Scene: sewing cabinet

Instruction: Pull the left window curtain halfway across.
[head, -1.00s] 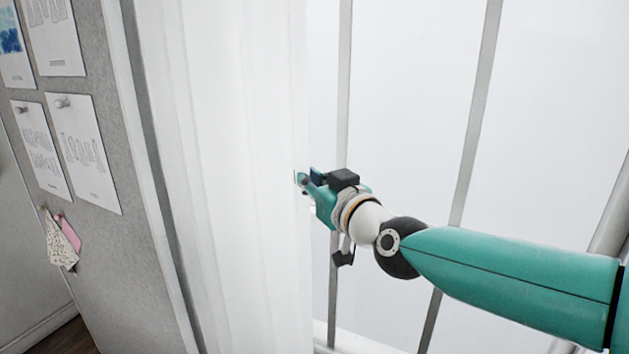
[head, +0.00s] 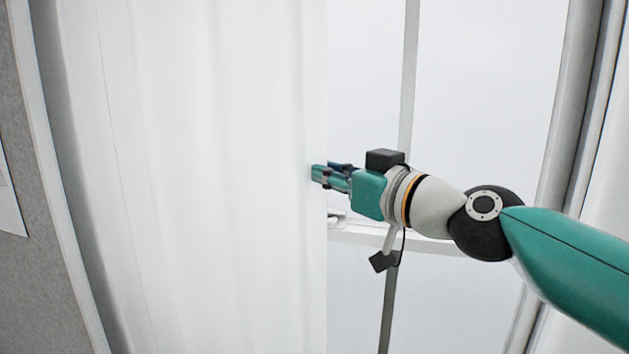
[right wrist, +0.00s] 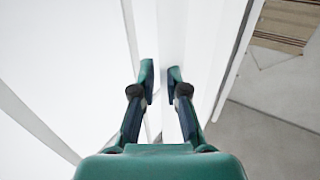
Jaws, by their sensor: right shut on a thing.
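The left window curtain (head: 200,180) is a white, softly pleated cloth hanging at the left of the window in the head view. Its free right edge runs straight down near the middle of that view. My right gripper (head: 316,175) is at this edge, shut on the curtain. In the right wrist view, the fingers of my right gripper (right wrist: 160,78) point at the white cloth (right wrist: 172,35) with its edge between them. The left gripper shows in neither view.
The window pane (head: 480,110) is bare right of the curtain, with a grey upright bar (head: 409,70) and a sill-like rail (head: 430,240). The window frame (head: 565,120) stands at the right. A grey board (head: 15,180) with paper is at the far left.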

